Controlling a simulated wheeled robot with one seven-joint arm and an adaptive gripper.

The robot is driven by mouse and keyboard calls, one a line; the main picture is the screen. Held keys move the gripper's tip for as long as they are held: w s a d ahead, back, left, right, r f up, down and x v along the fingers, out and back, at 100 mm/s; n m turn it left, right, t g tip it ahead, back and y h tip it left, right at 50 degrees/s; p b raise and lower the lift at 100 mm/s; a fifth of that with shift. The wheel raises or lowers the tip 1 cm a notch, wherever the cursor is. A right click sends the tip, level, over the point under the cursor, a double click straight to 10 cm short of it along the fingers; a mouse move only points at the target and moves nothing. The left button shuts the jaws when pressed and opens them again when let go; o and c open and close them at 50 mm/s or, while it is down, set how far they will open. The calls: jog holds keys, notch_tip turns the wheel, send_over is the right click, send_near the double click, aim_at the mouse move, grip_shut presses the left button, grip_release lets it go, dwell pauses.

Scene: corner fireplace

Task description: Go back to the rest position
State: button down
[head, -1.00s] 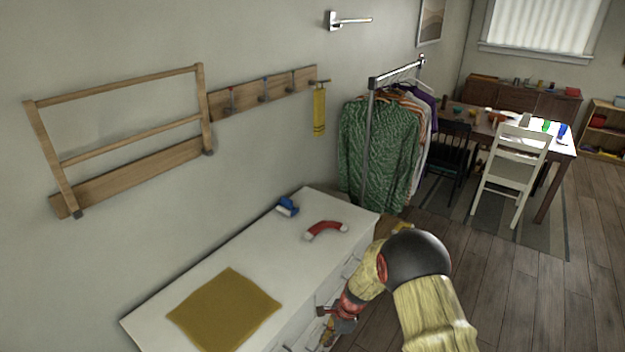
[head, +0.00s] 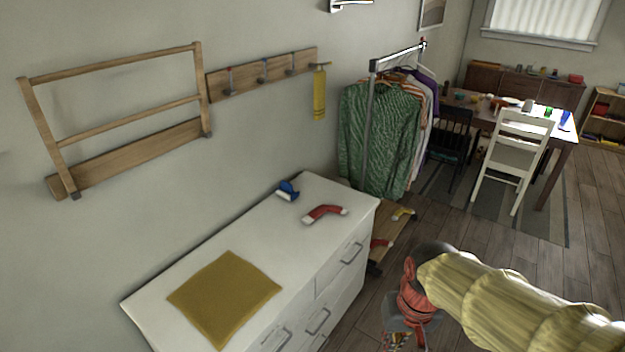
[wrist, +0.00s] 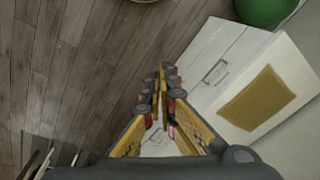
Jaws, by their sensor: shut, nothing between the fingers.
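My gripper (head: 402,340) is at the lower right of the head view, over the wooden floor and to the right of the white chest of drawers (head: 345,195). The picture's bottom edge lies close below it. In the wrist view my gripper (wrist: 160,85) shows its yellow and dark fingers close together, with nothing held between them. The gripper is apart from the chest. My arm comes in from the right in a pale yellow sleeve.
On the chest lie a mustard cloth (head: 224,298), a red-and-white curved thing (head: 324,214) and a blue-and-white thing (head: 287,190). A clothes rack (head: 369,120) stands behind it. A green ball (wrist: 262,10) shows in the wrist view. Floor (head: 480,235) is open at the right.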

jog(key=s+d+r+t+b, duration=0.1)
jog(key=s+r+t, duration=0.3)
jog(key=r, duration=0.5)
jog(key=shift+s+d+t+h, duration=0.3)
jog(key=shift+s+d, duration=0.6)
jog(key=shift+s, duration=0.35)
jog(key=shift+r, duration=0.1)
